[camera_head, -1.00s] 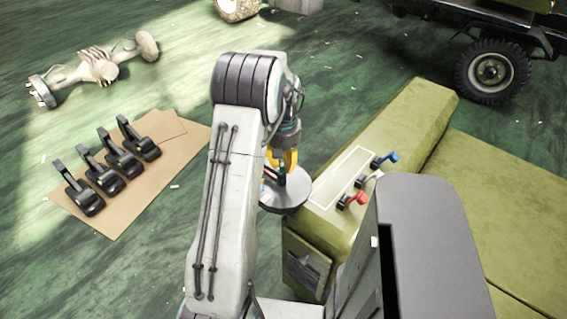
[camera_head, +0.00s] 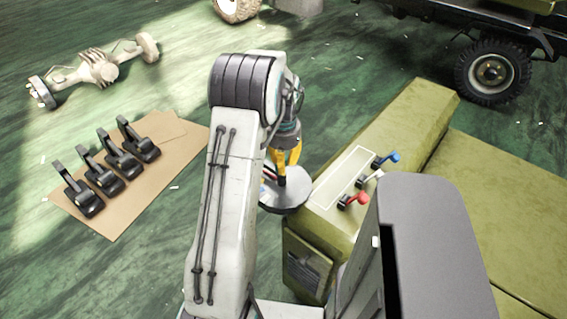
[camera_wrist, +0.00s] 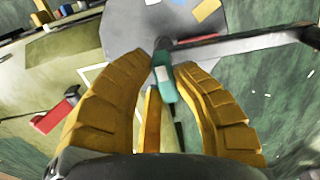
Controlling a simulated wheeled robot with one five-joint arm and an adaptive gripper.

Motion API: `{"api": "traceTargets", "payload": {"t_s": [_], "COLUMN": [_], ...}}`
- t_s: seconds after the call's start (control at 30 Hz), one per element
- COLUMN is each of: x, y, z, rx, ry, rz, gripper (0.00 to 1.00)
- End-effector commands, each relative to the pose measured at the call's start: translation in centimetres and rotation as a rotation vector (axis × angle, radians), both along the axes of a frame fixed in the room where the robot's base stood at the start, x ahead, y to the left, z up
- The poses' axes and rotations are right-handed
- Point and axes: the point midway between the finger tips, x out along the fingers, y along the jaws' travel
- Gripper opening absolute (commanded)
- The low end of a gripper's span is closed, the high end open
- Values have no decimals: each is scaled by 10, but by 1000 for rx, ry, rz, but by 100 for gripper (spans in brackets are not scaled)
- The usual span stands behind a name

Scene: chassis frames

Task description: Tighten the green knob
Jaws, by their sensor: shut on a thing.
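The green knob (camera_wrist: 165,84) is a small teal-green piece with a pale patch, in the middle of the wrist view, above a grey plate (camera_wrist: 128,30). My gripper (camera_wrist: 163,62) has yellow fingers closed around the knob. In the head view my gripper (camera_head: 285,165) points down over the round grey plate (camera_head: 290,200), left of the olive console. The knob itself is hidden there by my gripper and arm.
The olive console (camera_head: 330,235) carries a red lever (camera_head: 353,199) and a blue lever (camera_head: 387,159) close to the right. A grey bar (camera_wrist: 240,43) runs right from the knob. Several black pedals (camera_head: 120,160) lie on cardboard at left.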

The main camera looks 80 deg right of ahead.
Motion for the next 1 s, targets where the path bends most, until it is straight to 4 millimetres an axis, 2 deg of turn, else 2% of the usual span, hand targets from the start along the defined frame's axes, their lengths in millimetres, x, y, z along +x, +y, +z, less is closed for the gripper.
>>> {"api": "traceTargets", "payload": {"t_s": [0.67,0.7,1.0], "x": [0,0,0], "y": [1,1,1], "z": [-2,-2,-1], "rx": [4,4,2], "ry": [0,0,0], "rz": [-54,-54,-52], "gripper": [0,26,50]}}
